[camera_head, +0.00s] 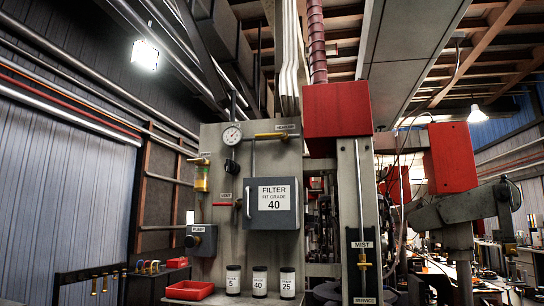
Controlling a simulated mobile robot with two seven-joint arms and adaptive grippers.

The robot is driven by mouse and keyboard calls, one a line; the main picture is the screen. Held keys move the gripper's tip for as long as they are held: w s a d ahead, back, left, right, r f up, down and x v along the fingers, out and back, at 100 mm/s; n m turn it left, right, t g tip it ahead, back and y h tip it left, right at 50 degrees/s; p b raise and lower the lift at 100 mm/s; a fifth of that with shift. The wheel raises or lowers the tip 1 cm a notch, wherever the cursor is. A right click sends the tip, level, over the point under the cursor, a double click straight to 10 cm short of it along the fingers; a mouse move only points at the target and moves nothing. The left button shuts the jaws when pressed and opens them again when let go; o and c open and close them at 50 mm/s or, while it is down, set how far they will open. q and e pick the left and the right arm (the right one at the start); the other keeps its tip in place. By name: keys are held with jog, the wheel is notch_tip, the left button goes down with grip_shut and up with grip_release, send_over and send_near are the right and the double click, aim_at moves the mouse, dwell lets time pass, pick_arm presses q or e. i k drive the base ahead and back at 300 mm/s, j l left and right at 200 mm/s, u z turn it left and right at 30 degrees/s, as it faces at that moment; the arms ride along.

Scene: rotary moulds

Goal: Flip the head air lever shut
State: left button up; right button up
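The head air lever (271,136) is a yellow bar near the top of the grey panel (222,250), just below a small white label (284,126) that seems to read HEAD AIR. The lever lies about level, with its left end over a thin vertical pipe that runs down toward the filter box. A dark fitting shows at its right end. Whether this position is open or shut I cannot tell. Neither of my grippers can be made out in the head view, and nothing covers the lever.
A round gauge (232,136) sits left of the lever. A grey filter box (271,221) projects below it, beside a red handle (222,204). A red box (338,110) overhangs at right. Jars (260,282) and a red tray (189,290) stand below. A jointed grey arm (465,207) is at right.

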aim_at(282, 134)
jog(key=i+j+u, duration=0.85)
jog(key=i, duration=0.25)
